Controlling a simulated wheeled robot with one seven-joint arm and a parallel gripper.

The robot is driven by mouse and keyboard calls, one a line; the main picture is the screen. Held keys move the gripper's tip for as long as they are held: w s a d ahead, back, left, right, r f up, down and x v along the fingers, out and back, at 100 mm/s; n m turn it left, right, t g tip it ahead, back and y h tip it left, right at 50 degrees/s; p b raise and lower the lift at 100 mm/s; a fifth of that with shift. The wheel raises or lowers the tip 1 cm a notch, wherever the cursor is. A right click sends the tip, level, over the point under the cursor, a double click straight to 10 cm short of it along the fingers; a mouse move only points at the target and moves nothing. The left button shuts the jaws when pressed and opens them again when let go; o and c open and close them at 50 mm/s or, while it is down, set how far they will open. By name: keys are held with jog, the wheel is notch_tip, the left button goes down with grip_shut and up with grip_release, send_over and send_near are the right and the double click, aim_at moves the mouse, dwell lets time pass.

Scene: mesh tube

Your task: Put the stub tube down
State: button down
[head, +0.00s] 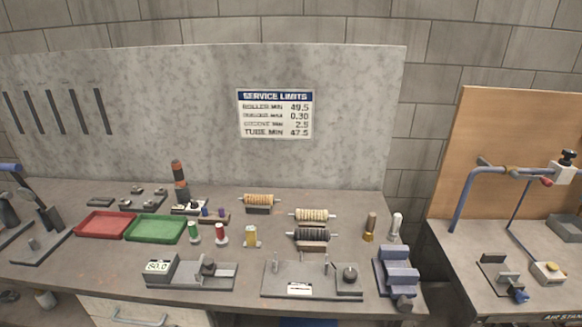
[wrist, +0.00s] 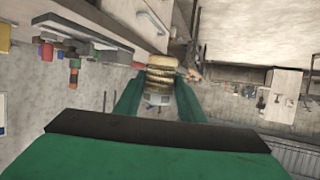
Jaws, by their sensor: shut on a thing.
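My gripper (wrist: 160,82) shows only in the wrist view. Its two green fingers stand on either side of a short cream and dark banded thing (wrist: 161,72), which I take to be the stub tube. The gripper is shut on it. The far end of the tube faces away from me, and a small grey part (wrist: 157,98) shows below it between the fingers. Neither my gripper nor the held tube shows in the head view.

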jog(key=w+d+f+m+t+h, duration=0.2)
jog(key=d+f+m+h, duration=0.2)
jog(key=d+f, duration=0.3)
jog(key=w+d+f+m+t+h, duration=0.2)
jog(key=d+f, duration=0.6)
jog(key=f, duration=0.8)
jog(key=w+d+f+m+t+h, duration=0.3)
jog(key=d+f+m+h, duration=0.2)
jog(key=d+f, duration=0.3)
notch_tip(320, 180, down, 4)
jog(key=shift+w+d+f+m+h, duration=0.2)
jog(key=shift+w+m+h, duration=0.15)
jog(key=shift+m, duration=0.25)
jog(key=shift+s, duration=0.1)
